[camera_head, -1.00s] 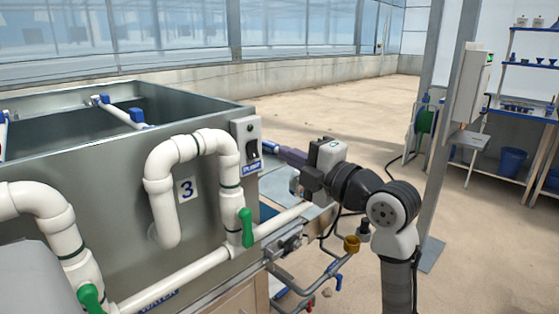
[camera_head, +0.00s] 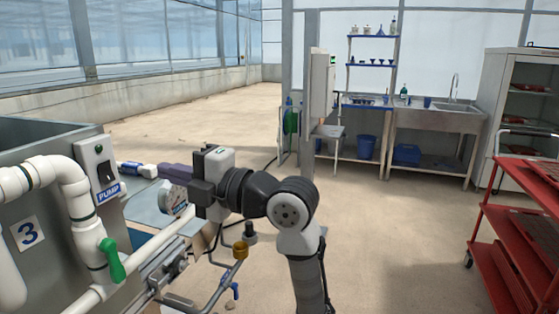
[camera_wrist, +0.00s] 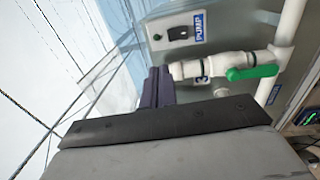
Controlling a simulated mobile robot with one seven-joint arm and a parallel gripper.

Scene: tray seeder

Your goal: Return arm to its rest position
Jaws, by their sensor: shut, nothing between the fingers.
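My gripper (camera_head: 163,171) reaches left from my arm toward the tank, with its dark purple fingers shut and empty. In the head view the fingertips appear just right of the grey pump switch box (camera_head: 97,172), with a blue-and-white pipe piece (camera_head: 132,168) between them in the picture. In the wrist view my gripper's fingers (camera_wrist: 158,73) stand together, with the switch box (camera_wrist: 155,33) beyond them. The fingers overlap the end of a white pipe fitting in that picture; I cannot tell if they touch it. My arm is bent at the elbow.
The metal tank (camera_head: 38,262) with white pipes and a green valve handle (camera_head: 112,260) stands at the left. A post and control box (camera_head: 322,85) stand behind my arm. A sink bench (camera_head: 435,125) is at the back, a red cart (camera_head: 520,220) at the right. Open floor lies between.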

